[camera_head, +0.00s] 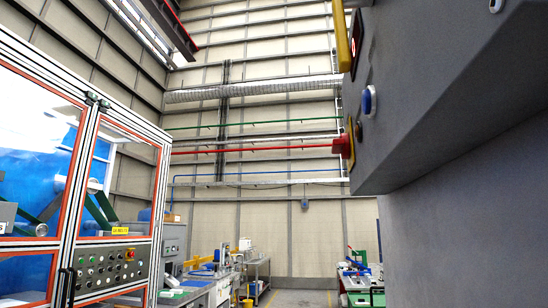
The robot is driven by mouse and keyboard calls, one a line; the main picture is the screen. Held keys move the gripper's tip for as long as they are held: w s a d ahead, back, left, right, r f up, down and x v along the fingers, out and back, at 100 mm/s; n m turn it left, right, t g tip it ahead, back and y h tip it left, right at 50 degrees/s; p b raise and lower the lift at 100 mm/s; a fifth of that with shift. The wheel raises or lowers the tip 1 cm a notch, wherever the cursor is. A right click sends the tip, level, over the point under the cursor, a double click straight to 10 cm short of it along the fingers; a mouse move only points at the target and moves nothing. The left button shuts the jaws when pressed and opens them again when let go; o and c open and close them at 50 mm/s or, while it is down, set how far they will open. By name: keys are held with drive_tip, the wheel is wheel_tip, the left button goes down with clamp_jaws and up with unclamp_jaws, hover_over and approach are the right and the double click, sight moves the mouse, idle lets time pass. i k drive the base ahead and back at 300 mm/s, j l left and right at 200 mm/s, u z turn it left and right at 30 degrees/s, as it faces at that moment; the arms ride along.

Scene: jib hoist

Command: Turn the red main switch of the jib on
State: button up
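A red knob (342,147) sticks out to the left from a large dark grey box (455,85) at the upper right. It sits in front of a yellow plate (350,135), near the box's lower left edge, and is seen nearly edge-on. It matches the red main switch, but its on or off position cannot be told from this angle. A blue button (368,101) and a yellow handle-like part (343,35) are on the same face above it. My gripper is not in view.
A framed cabinet (158,190) with clear panels and a button panel (112,265) stands at the left. Benches with equipment (215,285) line the back. A further bench (360,280) is right of centre. The floor between (290,300) looks clear.

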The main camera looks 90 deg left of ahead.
sight(341, 146)
drive_tip(key=j+u, duration=0.1)
drive_tip(key=u, duration=1.55)
